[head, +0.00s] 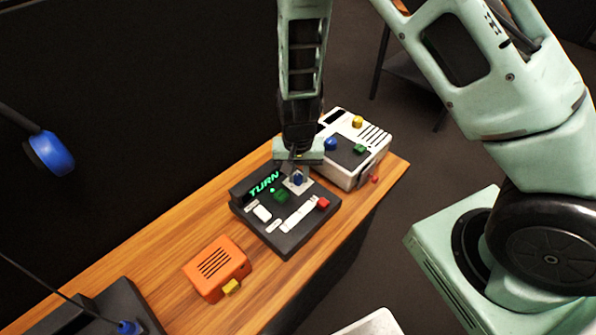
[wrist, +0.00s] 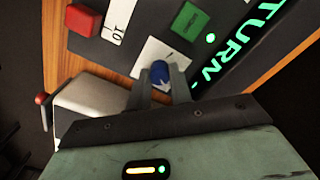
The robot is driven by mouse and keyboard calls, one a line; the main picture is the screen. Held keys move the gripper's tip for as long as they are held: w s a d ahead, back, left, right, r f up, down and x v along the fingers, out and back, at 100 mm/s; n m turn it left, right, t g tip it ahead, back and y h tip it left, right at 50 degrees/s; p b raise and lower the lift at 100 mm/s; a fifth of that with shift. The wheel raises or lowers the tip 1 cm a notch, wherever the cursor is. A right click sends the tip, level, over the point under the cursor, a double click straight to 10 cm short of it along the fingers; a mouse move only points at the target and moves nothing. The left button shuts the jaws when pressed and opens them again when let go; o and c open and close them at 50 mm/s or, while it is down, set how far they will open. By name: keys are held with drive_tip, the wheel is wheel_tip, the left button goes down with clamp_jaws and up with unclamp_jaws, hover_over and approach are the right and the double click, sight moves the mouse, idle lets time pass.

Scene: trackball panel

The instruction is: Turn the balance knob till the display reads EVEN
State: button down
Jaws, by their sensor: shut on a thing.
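The dark control panel (head: 288,242) lies on the wooden bench. Its display (head: 265,183) shows TURN in green letters, and the same display (wrist: 235,50) shows in the wrist view. The blue knob (wrist: 160,72) stands on a white square plate (wrist: 150,55); I take it to be the balance knob, though no label for it is readable. My gripper (wrist: 163,92) points down with its fingers on either side of the blue knob, shut on it. In the head view the knob (head: 298,179) is partly hidden under my gripper.
On the panel, a green block (head: 281,195) sits beside the knob and a red button (head: 323,203) at the right. A white box (head: 345,172) with coloured knobs stands close behind. An orange box (head: 216,268) stands front left. Bare bench lies left of the panel.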

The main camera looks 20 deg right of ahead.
sight(298, 176)
idle(0.3)
drive_tip(key=c, duration=1.3)
unclamp_jaws()
drive_tip(key=shift+o, duration=0.2)
wheel_tip(298, 176, up, 18)
drive_tip(key=shift+f, duration=0.25)
drive_tip(key=s+a+r+n, duration=0.3)
drive_tip(key=s+n, duration=0.3)
drive_tip(key=s, duration=0.4)
drive_tip(key=s+a+r+n, duration=0.3)
drive_tip(key=s+n, duration=0.3)
drive_tip(key=s, duration=0.5)
drive_tip(key=shift+s+a+r+n+y, duration=0.2)
drive_tip(key=shift+r+n+y, duration=0.1)
drive_tip(key=shift+r, duration=0.1)
drive_tip(key=shift+w, duration=0.1)
